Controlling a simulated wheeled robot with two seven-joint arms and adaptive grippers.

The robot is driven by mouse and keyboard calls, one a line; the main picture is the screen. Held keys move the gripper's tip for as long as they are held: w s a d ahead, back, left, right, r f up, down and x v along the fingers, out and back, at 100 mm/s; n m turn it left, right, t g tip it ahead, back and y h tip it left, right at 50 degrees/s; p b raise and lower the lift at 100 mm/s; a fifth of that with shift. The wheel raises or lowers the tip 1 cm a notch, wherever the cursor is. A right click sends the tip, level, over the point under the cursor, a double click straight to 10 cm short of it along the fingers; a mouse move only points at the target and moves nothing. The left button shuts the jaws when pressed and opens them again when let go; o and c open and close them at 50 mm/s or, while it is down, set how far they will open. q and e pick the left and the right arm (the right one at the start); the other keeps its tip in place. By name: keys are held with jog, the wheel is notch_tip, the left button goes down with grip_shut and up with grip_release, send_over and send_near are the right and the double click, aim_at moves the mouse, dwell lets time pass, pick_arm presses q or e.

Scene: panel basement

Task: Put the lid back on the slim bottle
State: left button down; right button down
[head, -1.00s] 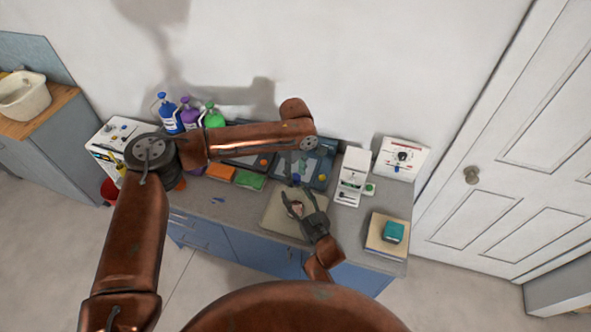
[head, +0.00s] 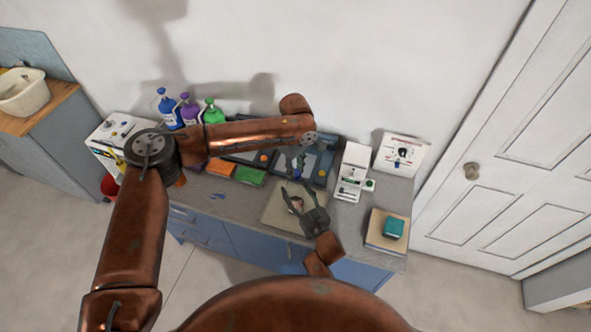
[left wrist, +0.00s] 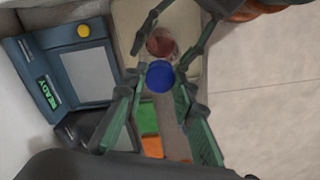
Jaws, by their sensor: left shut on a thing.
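My left gripper (left wrist: 158,82) is shut on a blue lid (left wrist: 159,75), which sits between its fingertips. In the head view the left gripper (head: 296,174) hangs over the counter, small and dark. A reddish-brown round thing (left wrist: 160,44), likely the top of the slim bottle, shows just beyond the lid in the left wrist view. The lid and this top look close, but I cannot tell the height gap. My right gripper (head: 297,190) reaches in from the front, its fingers on either side of the bottle (head: 297,204). Whether they touch it is unclear.
A beige board (head: 276,213) lies under the right gripper. A device with a screen (left wrist: 78,72) stands close by. Orange (head: 220,167) and green (head: 250,175) blocks are left of the board. A white instrument (head: 352,172) and a teal box (head: 393,228) are at right.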

pick_arm(q)
jog(key=m, duration=1.7)
jog(key=shift+m, duration=0.4)
jog(key=m, duration=0.5)
jog(key=shift+f+m, duration=0.1)
jog(key=shift+m, duration=0.3)
jog(key=m, duration=0.5)
jog(key=shift+m, duration=0.4)
jog(key=m, duration=0.5)
jog(key=shift+m, duration=0.3)
jog(key=m, duration=0.5)
jog(key=shift+w+m, duration=0.1)
jog(key=shift+m, duration=0.3)
jog(key=m, duration=0.6)
jog(key=c, duration=1.5)
grip_release()
jog(key=shift+c, duration=0.2)
